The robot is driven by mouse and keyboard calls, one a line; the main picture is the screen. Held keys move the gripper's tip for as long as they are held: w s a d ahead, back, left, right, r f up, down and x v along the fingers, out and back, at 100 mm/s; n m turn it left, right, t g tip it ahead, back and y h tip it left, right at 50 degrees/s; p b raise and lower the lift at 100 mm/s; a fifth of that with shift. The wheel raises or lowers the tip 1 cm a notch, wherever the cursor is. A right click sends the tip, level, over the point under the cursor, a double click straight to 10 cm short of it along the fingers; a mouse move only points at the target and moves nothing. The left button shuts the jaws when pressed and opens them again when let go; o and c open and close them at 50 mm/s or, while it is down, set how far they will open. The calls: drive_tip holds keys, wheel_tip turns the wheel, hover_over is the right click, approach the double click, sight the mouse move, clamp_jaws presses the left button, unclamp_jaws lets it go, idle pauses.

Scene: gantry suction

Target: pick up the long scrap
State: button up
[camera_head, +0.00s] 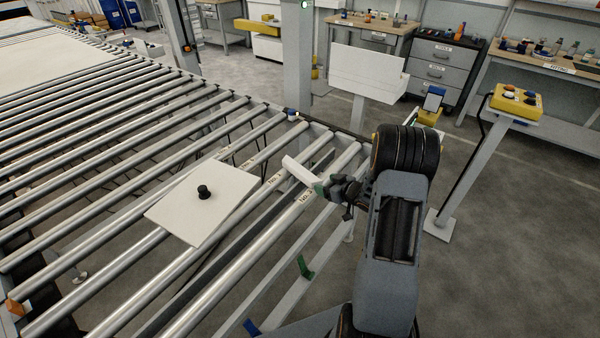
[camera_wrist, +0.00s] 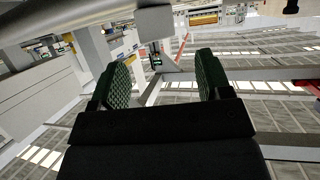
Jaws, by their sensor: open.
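A narrow white strip (camera_head: 300,171), which looks like the long scrap, lies at a slant across the rollers near the right edge of the conveyor in the head view. My gripper (camera_head: 322,188) is at its near right end, with green finger pads beside it; I cannot tell whether they touch. In the wrist view my gripper (camera_wrist: 155,78) is open, its two green pads wide apart with nothing clearly held between them. The strip cannot be made out for certain in the wrist view.
A white plate (camera_head: 175,212) with a black knob (camera_head: 204,192) rests on the conveyor rollers (camera_head: 110,270) left of the strip. A small green piece (camera_head: 304,267) sits by the lower frame. A yellow button box (camera_head: 516,101) stands at right.

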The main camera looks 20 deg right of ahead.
sight(315, 180)
drive_tip(key=shift+p+x, duration=0.5)
drive_tip(key=shift+x, duration=3.2)
drive_tip(key=c, duration=1.1)
